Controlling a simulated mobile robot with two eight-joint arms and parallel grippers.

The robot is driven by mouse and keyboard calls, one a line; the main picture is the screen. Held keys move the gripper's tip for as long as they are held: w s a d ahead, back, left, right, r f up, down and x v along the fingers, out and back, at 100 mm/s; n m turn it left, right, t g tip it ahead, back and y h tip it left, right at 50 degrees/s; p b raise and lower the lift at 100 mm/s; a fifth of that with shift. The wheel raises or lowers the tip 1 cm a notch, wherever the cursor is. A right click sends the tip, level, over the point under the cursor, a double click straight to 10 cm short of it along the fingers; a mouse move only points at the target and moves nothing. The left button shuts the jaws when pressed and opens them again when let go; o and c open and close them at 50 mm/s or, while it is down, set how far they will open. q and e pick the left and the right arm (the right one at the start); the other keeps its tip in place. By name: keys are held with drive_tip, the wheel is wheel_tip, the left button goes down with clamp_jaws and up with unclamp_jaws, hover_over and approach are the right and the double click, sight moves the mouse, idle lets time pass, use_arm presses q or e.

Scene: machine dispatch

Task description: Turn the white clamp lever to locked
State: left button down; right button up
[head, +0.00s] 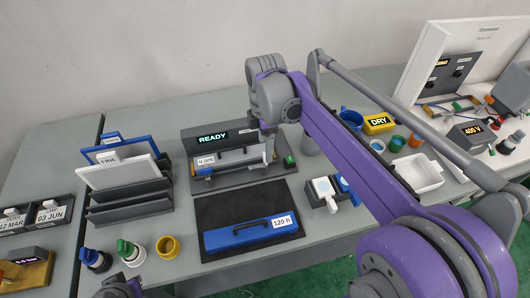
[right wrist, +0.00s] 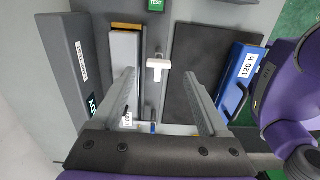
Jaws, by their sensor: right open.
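The white clamp lever (right wrist: 158,66) shows in the right wrist view as a white T-shaped handle on a thin stem, beside a long pale bar on the test machine (right wrist: 177,30). In the head view the machine (head: 233,180) stands at the back of the table, and my right wrist partly covers its right end. My right gripper (right wrist: 160,78) is open and empty. Its two fingers are spread to either side of the lever's handle in the picture, and contact cannot be made out. A dark and purple part of my left arm shows at the bottom left of the head view; its jaws cannot be made out.
A READY display (head: 212,139) stands behind the machine. A green TEST button (right wrist: 160,2) is at its end. In front, a blue 120 h case (head: 250,234) lies on a black mat (head: 215,212). A file rack (head: 128,200) stands left.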

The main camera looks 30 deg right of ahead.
drive_tip(key=shift+f, duration=2.15)
drive_tip(key=shift+w, duration=0.1)
clamp_jaws()
